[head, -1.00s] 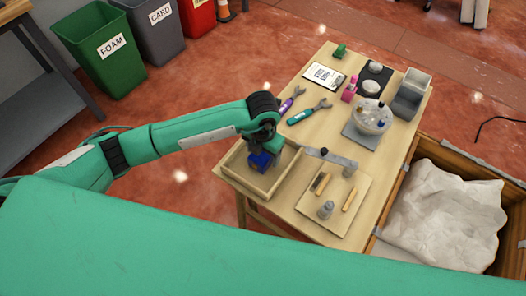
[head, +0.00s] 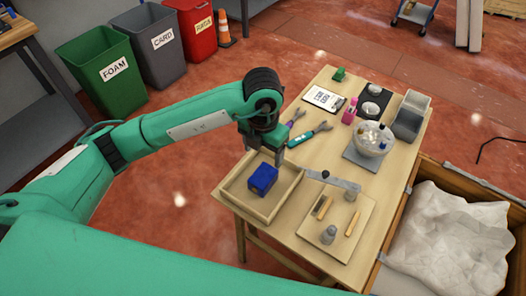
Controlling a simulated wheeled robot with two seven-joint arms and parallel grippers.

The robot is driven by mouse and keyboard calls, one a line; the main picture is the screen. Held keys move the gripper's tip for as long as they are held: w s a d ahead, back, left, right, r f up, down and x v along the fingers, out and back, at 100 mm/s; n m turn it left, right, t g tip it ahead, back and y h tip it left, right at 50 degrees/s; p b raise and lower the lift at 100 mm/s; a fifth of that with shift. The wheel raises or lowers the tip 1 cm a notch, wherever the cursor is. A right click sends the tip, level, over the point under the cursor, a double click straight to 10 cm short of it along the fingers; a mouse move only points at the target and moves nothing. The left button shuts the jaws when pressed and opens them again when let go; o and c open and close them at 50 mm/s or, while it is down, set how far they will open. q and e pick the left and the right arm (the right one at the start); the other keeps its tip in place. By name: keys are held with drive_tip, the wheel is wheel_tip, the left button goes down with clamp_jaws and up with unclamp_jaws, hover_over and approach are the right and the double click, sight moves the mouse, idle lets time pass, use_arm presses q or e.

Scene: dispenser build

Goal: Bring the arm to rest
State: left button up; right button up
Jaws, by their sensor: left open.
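My left gripper (head: 263,158) points down above the back of a wooden tray (head: 231,198) at the table's left edge. It is open, and nothing shows between its fingers. A blue block-like part (head: 263,178) lies in the tray, below and apart from the gripper. My left arm reaches in from the left, raised over the floor. My right gripper is not in view.
The table (head: 300,172) holds two wrenches, a clipboard (head: 324,98), a pink bottle (head: 349,113), a clear bowl (head: 371,139), grey bins (head: 408,122) and a board with tools (head: 318,236). A crate with crumpled paper (head: 447,240) stands at right. Waste bins (head: 100,75) stand at back left.

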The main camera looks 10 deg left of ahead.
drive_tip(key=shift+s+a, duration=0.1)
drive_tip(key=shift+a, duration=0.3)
